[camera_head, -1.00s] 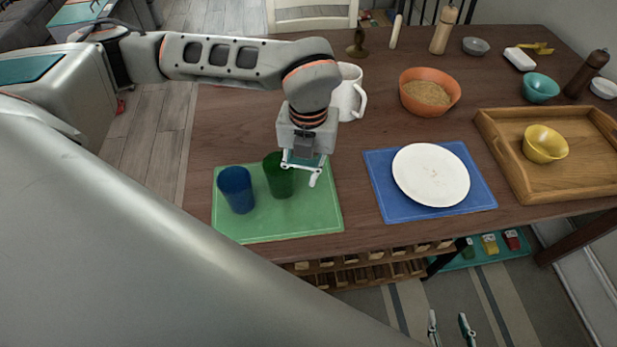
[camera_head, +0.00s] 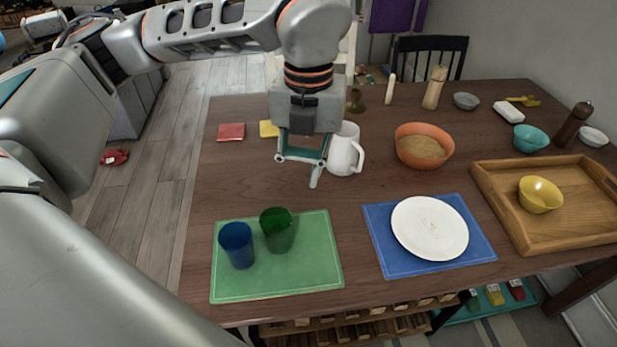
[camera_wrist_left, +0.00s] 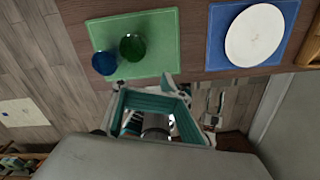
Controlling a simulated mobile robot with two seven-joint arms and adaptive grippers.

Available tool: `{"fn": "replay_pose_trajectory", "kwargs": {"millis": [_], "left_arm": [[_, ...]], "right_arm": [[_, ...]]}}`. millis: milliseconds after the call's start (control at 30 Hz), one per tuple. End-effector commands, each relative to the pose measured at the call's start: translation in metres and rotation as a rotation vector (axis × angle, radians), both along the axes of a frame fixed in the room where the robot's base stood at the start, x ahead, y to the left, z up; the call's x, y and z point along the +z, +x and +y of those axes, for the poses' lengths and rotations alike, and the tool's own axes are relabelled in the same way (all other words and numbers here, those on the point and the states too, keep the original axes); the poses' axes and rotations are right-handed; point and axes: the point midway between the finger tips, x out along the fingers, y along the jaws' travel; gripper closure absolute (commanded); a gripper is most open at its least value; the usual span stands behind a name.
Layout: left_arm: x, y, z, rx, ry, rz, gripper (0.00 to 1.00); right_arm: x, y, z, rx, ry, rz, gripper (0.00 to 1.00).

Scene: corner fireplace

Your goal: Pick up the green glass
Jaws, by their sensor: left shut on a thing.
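The green glass (camera_head: 277,232) stands on the green mat (camera_head: 300,278), close to the right of the blue glass (camera_head: 237,246). My left gripper (camera_head: 300,170) is above the table, behind and to the right of the green glass and apart from it. I see nothing held between its fingers, and I cannot make out how far shut they are. In the left wrist view, the green glass (camera_wrist_left: 132,47) and the blue glass (camera_wrist_left: 105,63) lie beyond the left gripper's fingers (camera_wrist_left: 145,84). My right gripper is not in view.
A white mug (camera_head: 344,152) stands just behind the left gripper. A white plate (camera_head: 430,228) on a blue mat (camera_head: 385,258) is to the right, then a wooden tray (camera_head: 500,205) with a yellow bowl (camera_head: 540,195). An orange bowl (camera_head: 424,146) stands further back.

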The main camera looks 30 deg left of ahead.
Motion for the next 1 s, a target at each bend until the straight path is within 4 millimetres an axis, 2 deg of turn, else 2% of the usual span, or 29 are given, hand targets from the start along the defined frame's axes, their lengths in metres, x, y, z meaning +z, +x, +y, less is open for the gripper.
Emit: {"fn": "replay_pose_trajectory", "kwargs": {"millis": [167, 200, 467, 833, 1000], "left_arm": [[0.0, 0.0, 0.0, 0.0, 0.0, 0.0, 1.0], [0.0, 0.0, 0.0, 0.0, 0.0, 0.0, 0.89], [0.0, 0.0, 0.0, 0.0, 0.0, 0.0, 0.21], [0.001, 0.0, 0.0, 0.0, -0.001, -0.001, 0.2], [0.018, 0.001, -0.001, 0.0, -0.002, -0.005, 0.2]], "right_arm": [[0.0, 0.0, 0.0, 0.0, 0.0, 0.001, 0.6], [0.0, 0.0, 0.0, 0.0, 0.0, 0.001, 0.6], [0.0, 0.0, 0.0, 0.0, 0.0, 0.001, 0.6], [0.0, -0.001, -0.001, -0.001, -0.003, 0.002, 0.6], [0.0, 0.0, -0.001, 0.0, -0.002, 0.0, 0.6]]}}
